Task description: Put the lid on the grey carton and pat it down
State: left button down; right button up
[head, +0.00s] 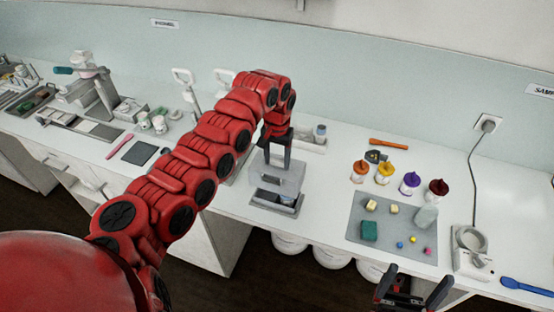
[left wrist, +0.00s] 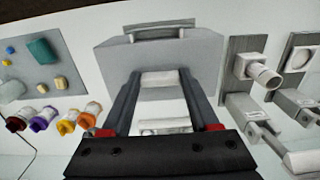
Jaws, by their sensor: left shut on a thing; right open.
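The grey lid (head: 291,180) is tilted over the grey carton (head: 274,208) in the head view. My left gripper (head: 277,160) comes down from above and is shut on a pale grip on the lid. The left wrist view shows this grip between the fingertips (left wrist: 159,78), with the lid (left wrist: 195,52) spread beyond. The carton's front opening shows dark contents below the lid's front edge. The lid hides the back of the carton, and I cannot tell whether they touch. My right gripper (head: 405,290) is open and empty at the bottom, in front of the counter.
A grey mat (head: 358,232) with small blocks and balls lies right of the carton. Several jars with coloured lids (head: 384,173) stand behind it. A small white device (head: 471,258) stands at the far right. Bare white counter (head: 328,195) lies between carton and mat.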

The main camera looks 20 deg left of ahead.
dwell(0.3)
pick_arm(q)
jog(key=shift+f, duration=0.1)
jog(key=shift+b, duration=0.55)
dwell(0.5)
jog(key=shift+f+b, duration=1.6)
jog(key=shift+f+b, duration=1)
jog(key=shift+f, duration=0.45)
